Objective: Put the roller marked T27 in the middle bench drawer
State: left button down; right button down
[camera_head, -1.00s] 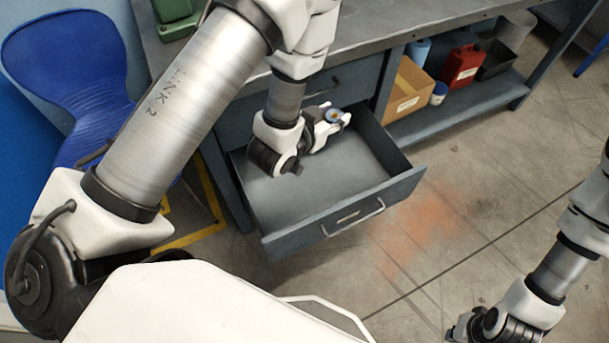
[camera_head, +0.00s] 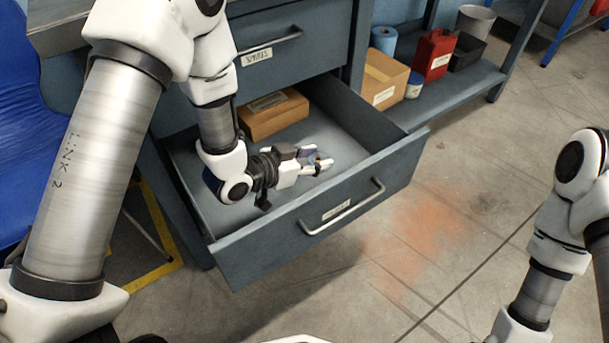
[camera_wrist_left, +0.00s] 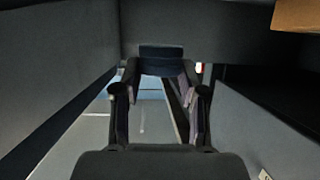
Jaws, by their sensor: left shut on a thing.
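Whether the roller touches the drawer floor cannot be told. In the left wrist view the roller (camera_wrist_left: 162,58) shows as a dark blue band between the fingertips. My right arm shows at the right, but its gripper is out of view.
A brown box (camera_head: 272,114) lies at the back of the open drawer. A shut drawer (camera_head: 290,58) with a label is above. On the shelf to the right stand a cardboard box (camera_head: 386,82), a blue roll (camera_head: 383,40) and a red can (camera_head: 433,54).

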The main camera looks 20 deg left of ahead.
pick_arm(q)
jog(key=shift+f+b, duration=0.75)
jog(key=shift+f, duration=1.25)
jog(key=shift+f+b, duration=0.3)
jog(key=shift+f, duration=0.3)
jog(key=c, duration=0.6)
grip_release()
jog(key=shift+c, duration=0.2)
